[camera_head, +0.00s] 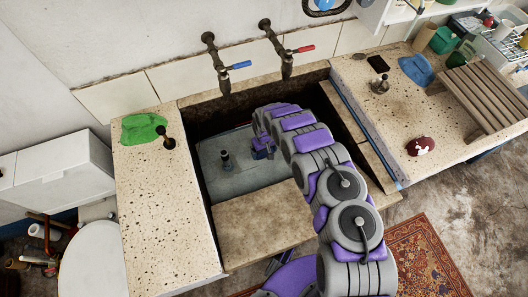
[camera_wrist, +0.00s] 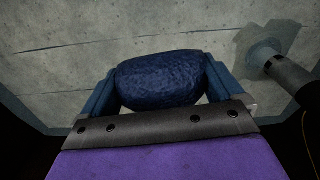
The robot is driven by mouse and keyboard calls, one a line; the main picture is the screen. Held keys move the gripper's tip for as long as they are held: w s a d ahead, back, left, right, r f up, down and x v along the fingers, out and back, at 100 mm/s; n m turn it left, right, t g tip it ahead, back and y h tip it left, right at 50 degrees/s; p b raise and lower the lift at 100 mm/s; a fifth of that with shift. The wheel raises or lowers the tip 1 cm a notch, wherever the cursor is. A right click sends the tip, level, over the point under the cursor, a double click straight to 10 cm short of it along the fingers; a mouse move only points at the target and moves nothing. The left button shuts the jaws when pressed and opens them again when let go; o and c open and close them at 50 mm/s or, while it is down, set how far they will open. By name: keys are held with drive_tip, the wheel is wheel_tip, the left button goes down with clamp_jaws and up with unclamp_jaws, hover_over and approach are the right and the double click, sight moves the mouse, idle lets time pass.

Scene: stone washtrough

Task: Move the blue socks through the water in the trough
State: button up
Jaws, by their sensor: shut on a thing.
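The blue socks (camera_wrist: 160,80) show in the wrist view as a dark blue, rounded bundle between the two fingers of my gripper (camera_wrist: 164,84). My gripper is shut on them. In the head view my gripper (camera_head: 263,152) reaches down inside the stone trough (camera_head: 260,225), over its grey bottom. The arm and gripper hide the socks there. The grey surface in the trough (camera_head: 230,175) looks flat, and I cannot tell how deep any water is or whether the socks touch it.
A dark upright plug or pipe (camera_head: 226,160) stands in the trough, left of my gripper; it shows at right in the wrist view (camera_wrist: 288,75). Two taps (camera_head: 222,75) (camera_head: 285,60) hang over the back edge. A green cloth (camera_head: 143,127) lies left; a wooden rack (camera_head: 485,95) stands right.

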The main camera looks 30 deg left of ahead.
wheel_tip(320, 180, up, 17)
drive_tip(key=p, duration=0.8)
idle(0.5)
drive_tip(key=shift+f, duration=0.1)
idle(1.5)
